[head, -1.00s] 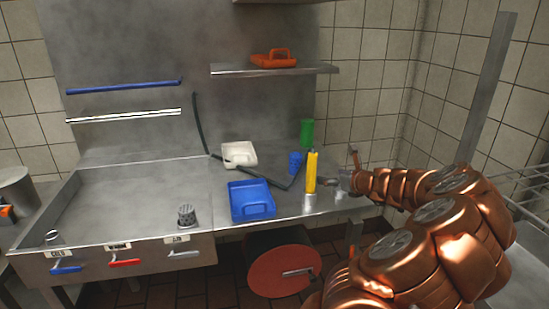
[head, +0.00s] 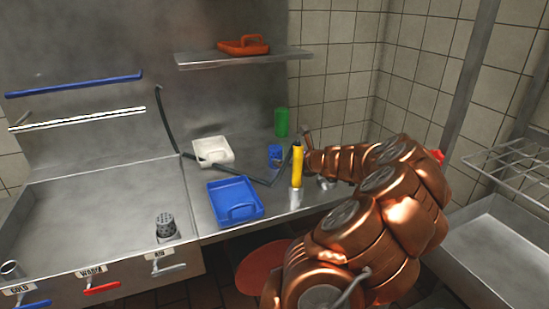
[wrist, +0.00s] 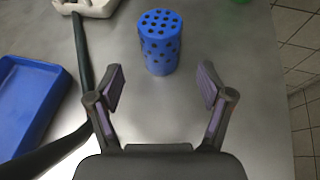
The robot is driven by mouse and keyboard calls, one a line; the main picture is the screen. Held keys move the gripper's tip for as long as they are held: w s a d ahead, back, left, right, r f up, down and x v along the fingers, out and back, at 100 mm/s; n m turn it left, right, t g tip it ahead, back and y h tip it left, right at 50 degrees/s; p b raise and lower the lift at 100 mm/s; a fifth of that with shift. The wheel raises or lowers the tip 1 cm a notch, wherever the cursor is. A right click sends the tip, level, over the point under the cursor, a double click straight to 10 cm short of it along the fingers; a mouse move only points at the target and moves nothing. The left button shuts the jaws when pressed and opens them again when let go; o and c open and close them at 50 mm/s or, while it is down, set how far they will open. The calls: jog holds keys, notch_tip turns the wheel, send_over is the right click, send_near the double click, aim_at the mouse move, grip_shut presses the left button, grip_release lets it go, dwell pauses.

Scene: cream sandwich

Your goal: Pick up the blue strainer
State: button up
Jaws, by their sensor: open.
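The blue strainer (head: 275,155) is a small upright cylinder with holes in its top and side. It stands on the steel counter behind and left of the yellow bottle (head: 297,166). In the wrist view the strainer (wrist: 160,45) is just ahead of my gripper (wrist: 162,84), roughly centred between the two fingers. The fingers are spread wide with nothing between them, and a short gap separates them from the strainer. In the head view the yellow bottle partly hides my gripper.
A blue tray (head: 219,189), a white tray (head: 208,162) and a dark hose (head: 240,169) lie left of the strainer. A green cylinder (head: 281,122) stands behind it. A grey perforated cylinder (head: 166,225) sits in the sink. A shelf (head: 245,57) holds an orange tray (head: 243,46).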

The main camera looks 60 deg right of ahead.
aim_at(280, 156)
jog(key=shift+x, duration=3.3)
jog(key=shift+d+r, duration=0.1)
jog(key=shift+r, duration=0.05)
jog(key=c, duration=1.3)
jog(key=shift+o, duration=0.2)
jog(key=shift+r, duration=0.1)
